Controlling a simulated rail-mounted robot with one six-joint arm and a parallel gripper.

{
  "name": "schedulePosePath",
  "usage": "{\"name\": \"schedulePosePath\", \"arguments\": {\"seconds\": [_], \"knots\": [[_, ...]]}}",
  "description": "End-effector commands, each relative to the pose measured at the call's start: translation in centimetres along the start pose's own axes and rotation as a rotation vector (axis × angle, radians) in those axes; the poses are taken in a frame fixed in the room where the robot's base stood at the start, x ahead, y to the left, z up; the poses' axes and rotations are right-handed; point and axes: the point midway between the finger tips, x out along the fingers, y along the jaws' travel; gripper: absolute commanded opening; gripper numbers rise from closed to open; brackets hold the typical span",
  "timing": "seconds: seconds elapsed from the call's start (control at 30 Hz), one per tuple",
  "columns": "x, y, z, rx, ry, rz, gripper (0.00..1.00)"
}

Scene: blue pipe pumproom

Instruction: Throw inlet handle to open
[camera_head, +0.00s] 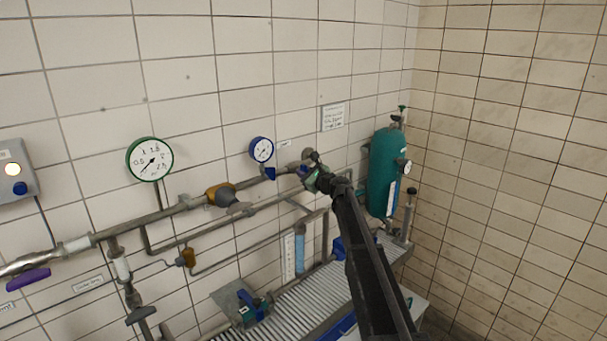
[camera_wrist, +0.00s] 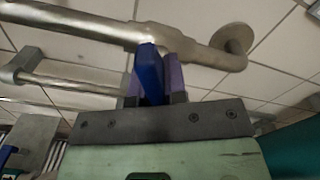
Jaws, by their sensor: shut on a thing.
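My gripper (camera_head: 308,172) is at the right end of the upper wall pipe (camera_head: 165,212), at the end of my outstretched arm. In the wrist view, my gripper (camera_wrist: 155,85) is shut on a blue handle (camera_wrist: 149,70), with purple finger pads on either side. The blue handle lies against the silver pipe (camera_wrist: 85,22), just left of its bend into a round wall flange (camera_wrist: 233,40). In the head view my gripper mostly hides this handle. I cannot read a label that names it.
A blue-rimmed gauge (camera_head: 262,150) and a green-rimmed gauge (camera_head: 150,159) are on the wall to the left. A purple handle (camera_head: 28,279) hangs on the pipe at far left. A green tank (camera_head: 383,170) stands at right. A slatted bench (camera_head: 295,305) lies below.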

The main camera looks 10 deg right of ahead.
Motion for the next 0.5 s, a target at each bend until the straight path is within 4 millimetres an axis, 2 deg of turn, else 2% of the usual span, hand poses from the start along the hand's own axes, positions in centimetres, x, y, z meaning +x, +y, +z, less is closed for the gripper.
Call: {"name": "schedulePosePath", "arguments": {"seconds": [0.5], "knots": [[-0.04, -0.18, 0.06, -0.489, 0.000, 0.001, 0.00]]}}
